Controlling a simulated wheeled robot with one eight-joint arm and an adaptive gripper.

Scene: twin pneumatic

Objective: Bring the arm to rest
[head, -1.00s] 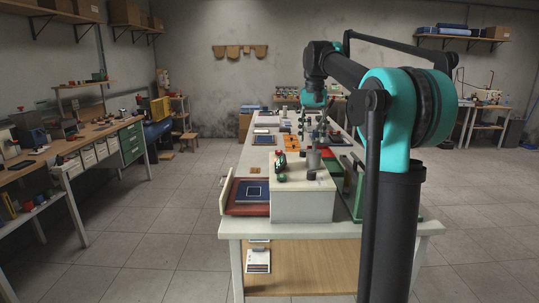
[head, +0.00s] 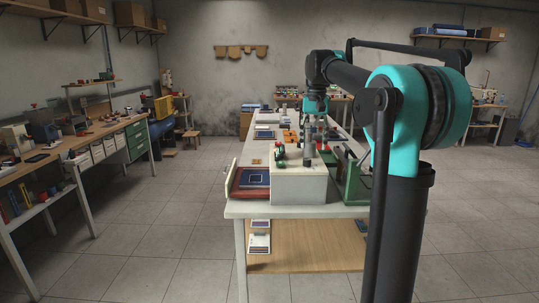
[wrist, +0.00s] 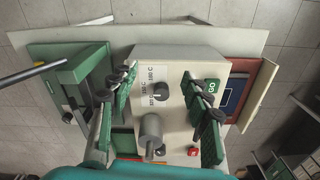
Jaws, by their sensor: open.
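My gripper (wrist: 160,100) is open and empty in the wrist view, its two green fingers spread wide above a cream-white control box (wrist: 180,66). In the head view my arm reaches forward over the long white table, bent down at the teal wrist. The gripper (head: 310,135) hangs over the box (head: 299,186) there, small and hard to make out. The box top carries a black knob (wrist: 160,90) with temperature labels, a grey cylinder (wrist: 151,130), a green GO button (wrist: 212,86) and a red button (wrist: 193,151).
A red tray with a blue panel (head: 256,179) lies left of the box. A green fixture (head: 355,178) stands right of it. Several small items crowd the table farther back. A workbench (head: 90,143) lines the left wall. The floor (head: 175,220) between is clear.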

